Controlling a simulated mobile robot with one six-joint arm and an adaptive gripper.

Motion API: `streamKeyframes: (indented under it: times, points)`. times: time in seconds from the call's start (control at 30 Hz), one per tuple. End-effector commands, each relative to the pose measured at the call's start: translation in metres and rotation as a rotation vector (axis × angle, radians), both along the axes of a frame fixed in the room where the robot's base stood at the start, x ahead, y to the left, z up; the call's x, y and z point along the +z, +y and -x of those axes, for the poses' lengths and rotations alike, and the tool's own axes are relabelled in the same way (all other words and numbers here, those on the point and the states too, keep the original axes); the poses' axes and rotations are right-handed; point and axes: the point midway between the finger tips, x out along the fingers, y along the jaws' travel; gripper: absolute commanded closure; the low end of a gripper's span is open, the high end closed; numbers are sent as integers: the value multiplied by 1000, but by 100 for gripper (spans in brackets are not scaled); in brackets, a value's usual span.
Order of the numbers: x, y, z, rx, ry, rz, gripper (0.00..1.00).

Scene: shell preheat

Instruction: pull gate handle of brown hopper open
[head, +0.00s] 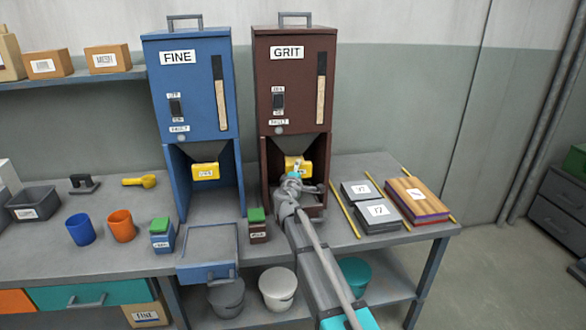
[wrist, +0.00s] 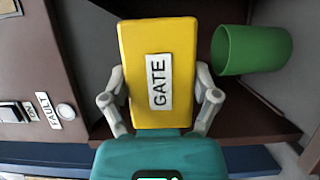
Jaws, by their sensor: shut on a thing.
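The brown hopper (head: 291,90) is labelled GRIT and stands on the bench right of the blue one. Its yellow gate handle (head: 307,167) sits below the funnel, partly covered by my gripper (head: 297,172). In the wrist view the yellow handle (wrist: 158,45), labelled GATE, fills the middle. My gripper (wrist: 160,80) has one finger against each side of it and is shut on it. A green cup (wrist: 250,50) lies just right of the handle in the wrist view, inside the hopper's bay; my arm hides it in the head view.
A small green-topped brown box (head: 257,228) stands left of my arm. Grey labelled blocks (head: 378,212) and a wooden-topped stack (head: 417,200) lie right.

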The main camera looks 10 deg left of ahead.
Motion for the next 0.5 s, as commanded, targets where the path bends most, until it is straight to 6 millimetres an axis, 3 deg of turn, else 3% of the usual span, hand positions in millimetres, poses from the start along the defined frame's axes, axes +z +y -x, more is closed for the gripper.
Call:
streamKeyframes:
  times: [0.27, 0.3, 0.4, 0.5]
  points:
    - [-1, -2, 5, -4, 2, -2, 83]
    - [-1, -2, 5, -4, 2, -2, 15]
    - [-1, -2, 4, -3, 2, -2, 0]
    - [-1, -2, 4, -3, 2, -1, 0]
